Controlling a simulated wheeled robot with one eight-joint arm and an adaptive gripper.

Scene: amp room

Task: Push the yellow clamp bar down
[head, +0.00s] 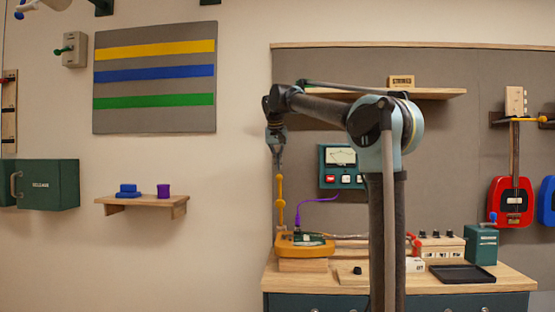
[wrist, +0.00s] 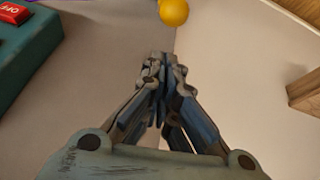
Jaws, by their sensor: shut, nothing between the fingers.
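The yellow clamp bar (head: 280,203) stands upright in the head view, at the left end of the workbench, above a yellow-orange clamp base (head: 290,249) on a wooden block. My gripper (head: 278,167) points down close above the bar's top end; I cannot tell whether they touch. In the wrist view my gripper (wrist: 164,60) has its fingers together with nothing between them. A yellow ball (wrist: 173,12), likely part of the bar, shows just beyond the fingertips, apart from them in the picture. The rest of the bar is out of that view.
A purple cable (head: 318,199) rises beside the bar. A teal panel with buttons (head: 329,167) hangs behind, and its edge shows in the wrist view (wrist: 30,50). A wooden shelf (head: 440,94) is above the bench. A black tray (head: 462,274) lies at the right.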

